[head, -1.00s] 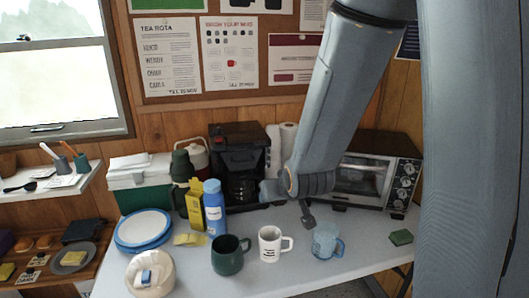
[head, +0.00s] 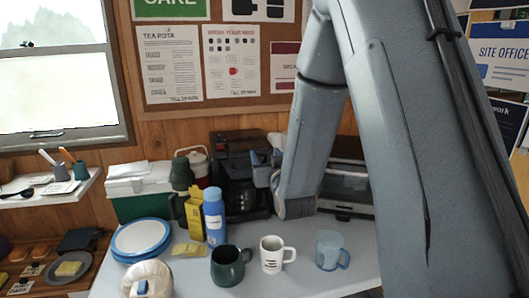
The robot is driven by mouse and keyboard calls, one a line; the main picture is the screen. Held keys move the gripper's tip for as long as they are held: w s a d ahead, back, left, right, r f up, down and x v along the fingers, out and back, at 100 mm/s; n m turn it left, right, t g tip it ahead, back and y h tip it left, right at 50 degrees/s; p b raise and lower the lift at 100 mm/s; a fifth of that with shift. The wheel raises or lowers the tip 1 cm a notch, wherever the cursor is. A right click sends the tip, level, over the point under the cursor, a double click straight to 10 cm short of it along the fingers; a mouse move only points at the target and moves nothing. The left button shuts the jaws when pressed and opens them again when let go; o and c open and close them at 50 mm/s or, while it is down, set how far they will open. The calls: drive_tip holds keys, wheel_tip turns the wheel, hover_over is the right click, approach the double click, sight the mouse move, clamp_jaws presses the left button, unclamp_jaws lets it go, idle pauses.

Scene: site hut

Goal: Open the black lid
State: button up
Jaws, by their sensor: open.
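The black coffee maker (head: 237,189) stands at the back of the table against the wooden wall. Its black top (head: 232,138) looks shut, though the lid's edges are hard to make out. My gripper (head: 268,157) is small in the head view, in front of the coffee maker's upper right side. It is open and I see nothing held in it. My wrist and arm hide the area to the right of the machine. I cannot tell whether the fingers touch the machine.
A blue bottle (head: 214,217), a yellow carton (head: 195,215) and a dark green flask (head: 181,174) stand left of the machine. A green mug (head: 228,266), white mug (head: 271,255) and blue mug (head: 328,250) stand in front. A toaster oven (head: 347,187) is partly hidden behind my arm.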

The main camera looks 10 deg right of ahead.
drive_tip(key=shift+w, duration=1.25)
clamp_jaws()
drive_tip(key=shift+r+p, duration=0.15)
drive_tip(key=shift+p, duration=0.2)
